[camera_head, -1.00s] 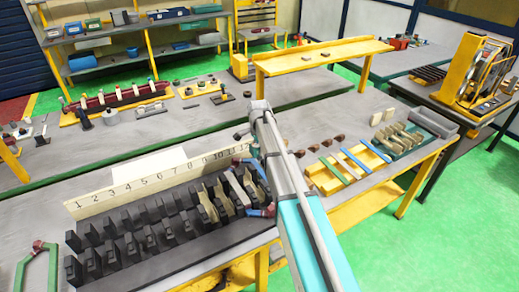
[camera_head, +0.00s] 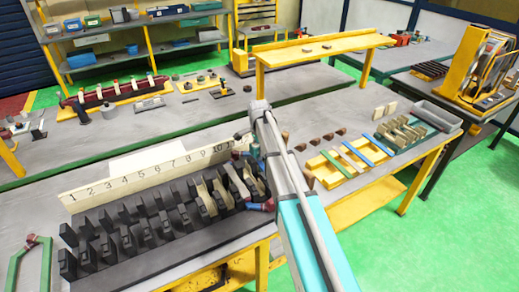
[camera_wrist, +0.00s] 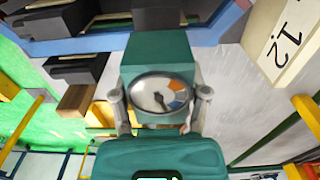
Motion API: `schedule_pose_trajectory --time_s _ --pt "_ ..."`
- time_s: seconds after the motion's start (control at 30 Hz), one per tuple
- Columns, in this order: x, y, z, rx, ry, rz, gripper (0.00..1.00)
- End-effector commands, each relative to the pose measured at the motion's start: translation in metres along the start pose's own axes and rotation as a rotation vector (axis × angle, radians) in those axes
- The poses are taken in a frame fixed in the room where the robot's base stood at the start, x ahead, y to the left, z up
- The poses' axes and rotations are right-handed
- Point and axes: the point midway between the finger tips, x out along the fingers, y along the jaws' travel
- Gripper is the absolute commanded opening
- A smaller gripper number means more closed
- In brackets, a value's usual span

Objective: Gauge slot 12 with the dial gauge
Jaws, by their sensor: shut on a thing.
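My gripper (camera_wrist: 160,96) is shut on the dial gauge (camera_wrist: 160,58), a teal block with a round white, blue and orange dial. One finger shows at each side of the dial. The gauge's measuring end is hidden in the wrist view. In the head view my arm hides the strip's right end and the gripper. In the wrist view the mark 12 (camera_wrist: 286,40) is at upper right, beside the gauge; dark stator blocks (camera_wrist: 75,68) show at upper left. I cannot tell whether the gauge touches slot 12.
A red and blue piece (camera_head: 262,206) lies at the stator's right end. Brown wedges (camera_head: 315,141), a yellow tray (camera_head: 322,172) and a grey bin (camera_head: 437,115) are to the right. A raised yellow shelf (camera_head: 325,47) stands behind. A green frame (camera_head: 30,262) lies at left.

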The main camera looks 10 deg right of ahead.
Motion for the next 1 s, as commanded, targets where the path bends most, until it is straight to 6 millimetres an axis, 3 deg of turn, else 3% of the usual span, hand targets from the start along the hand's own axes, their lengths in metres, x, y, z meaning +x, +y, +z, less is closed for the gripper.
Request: schedule_pose_trajectory --time_s 0.4,1.0 --pt "0.015 0.000 0.000 0.000 0.000 0.000 0.12" --pt "0.015 0.000 0.000 0.000 0.000 0.000 0.12"
